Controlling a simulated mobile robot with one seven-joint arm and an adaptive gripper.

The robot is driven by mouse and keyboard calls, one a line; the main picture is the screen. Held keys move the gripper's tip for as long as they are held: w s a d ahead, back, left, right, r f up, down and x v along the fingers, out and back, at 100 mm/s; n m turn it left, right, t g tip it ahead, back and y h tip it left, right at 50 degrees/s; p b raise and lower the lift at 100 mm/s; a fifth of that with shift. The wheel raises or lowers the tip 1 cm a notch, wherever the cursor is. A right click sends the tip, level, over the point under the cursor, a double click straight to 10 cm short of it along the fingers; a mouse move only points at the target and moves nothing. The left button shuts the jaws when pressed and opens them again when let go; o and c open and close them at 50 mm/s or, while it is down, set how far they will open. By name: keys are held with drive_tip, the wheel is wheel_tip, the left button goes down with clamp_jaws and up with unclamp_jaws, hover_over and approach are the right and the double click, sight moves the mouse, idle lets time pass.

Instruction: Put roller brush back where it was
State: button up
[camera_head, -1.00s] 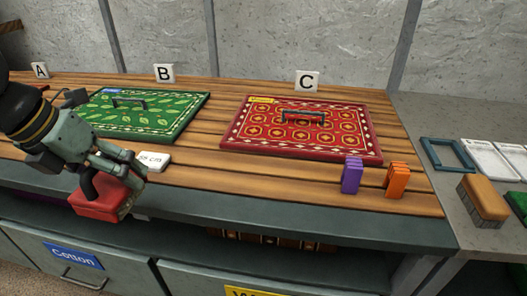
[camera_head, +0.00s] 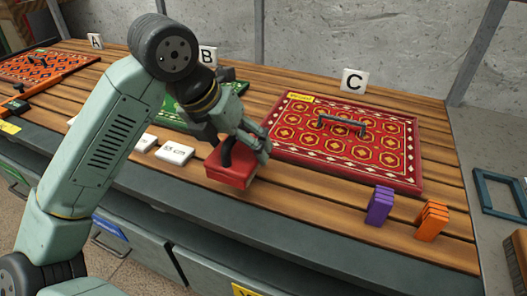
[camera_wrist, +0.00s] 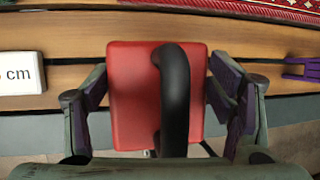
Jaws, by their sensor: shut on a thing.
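My gripper (camera_head: 245,148) is shut on a red block-shaped tool (camera_head: 230,173) with a black curved handle. In the wrist view the fingers (camera_wrist: 158,80) sit on both sides of its red body (camera_wrist: 135,95), with the handle (camera_wrist: 175,100) on the camera side. Its underside is hidden, so I cannot tell whether it is the roller brush. The tool shows by the bench's front edge, left of the red rug board (camera_head: 350,143) at sign C (camera_head: 354,80). Whether it touches the bench is unclear.
A white card (camera_head: 174,152) lies left of the tool. The green rug board (camera_head: 180,110) is behind my arm. Purple (camera_head: 379,206) and orange (camera_head: 432,221) blocks stand at the right front. An orange rug board (camera_head: 50,66) lies far left. Bare slats show before the red board.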

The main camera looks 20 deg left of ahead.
drive_tip(key=d, duration=0.1)
drive_tip(key=w+d, duration=0.1)
drive_tip(key=w+d+p, duration=0.1)
drive_tip(key=shift+d+f, duration=0.1)
drive_tip(key=shift+d, duration=0.2)
drive_tip(key=shift+d+f+p, duration=0.2)
drive_tip(key=shift+f+p, duration=0.4)
drive_tip(key=shift+f, duration=1.25)
drive_tip(key=shift+f+b, duration=0.3)
drive_tip(key=shift+b, duration=0.2)
drive_tip(key=shift+f, duration=0.15)
